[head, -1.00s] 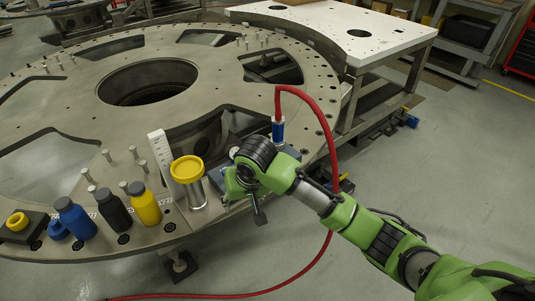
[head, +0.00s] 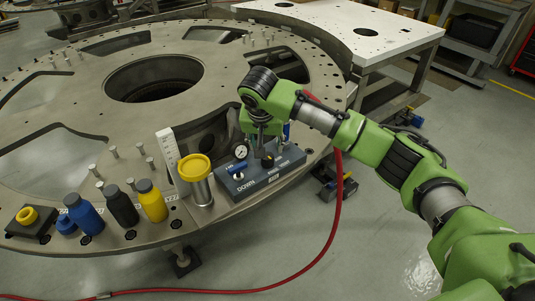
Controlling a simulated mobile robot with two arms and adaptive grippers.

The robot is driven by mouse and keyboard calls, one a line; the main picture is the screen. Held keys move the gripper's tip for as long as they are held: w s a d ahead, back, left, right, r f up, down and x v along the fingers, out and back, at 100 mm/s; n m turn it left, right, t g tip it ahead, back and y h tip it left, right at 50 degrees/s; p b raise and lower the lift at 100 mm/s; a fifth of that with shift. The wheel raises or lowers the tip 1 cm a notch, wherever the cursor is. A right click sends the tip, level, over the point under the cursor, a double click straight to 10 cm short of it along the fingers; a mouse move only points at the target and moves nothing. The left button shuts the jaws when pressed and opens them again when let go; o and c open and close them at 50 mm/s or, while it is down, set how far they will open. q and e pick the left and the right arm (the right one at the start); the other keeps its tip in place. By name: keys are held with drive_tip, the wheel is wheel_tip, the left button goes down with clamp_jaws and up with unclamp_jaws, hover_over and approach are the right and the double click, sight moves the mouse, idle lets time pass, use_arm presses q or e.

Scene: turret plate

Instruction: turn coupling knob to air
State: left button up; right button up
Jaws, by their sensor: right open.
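A dark blue-grey control block (head: 262,181) sits on the front edge of the turret plate (head: 150,240), with a "DOWN" label on its front. It carries a round white gauge (head: 241,151), a blue lever-like handle (head: 237,169) and a small black knob (head: 268,161). A red hose (head: 338,190) runs to a blue coupling (head: 287,131) behind the block, partly hidden by my arm. My right gripper (head: 262,150) is open and points down just above the black knob. I cannot tell whether its fingers touch the knob. My left gripper is not in view.
Left of the block stand a yellow-lidded metal canister (head: 197,180), a white upright gauge strip (head: 168,150), yellow (head: 152,202), black (head: 121,207) and blue (head: 84,214) bottles. Several metal pins stand on the plate. A white-topped table (head: 360,35) is behind right.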

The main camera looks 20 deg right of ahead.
sight(268, 156)
drive_tip(key=p+x, duration=0.1)
drive_tip(key=x, duration=0.7)
drive_tip(key=shift+w+d+f, duration=0.1)
drive_tip(key=shift+w+f, duration=0.05)
drive_tip(key=shift+f, duration=0.1)
drive_tip(key=c, duration=1.1)
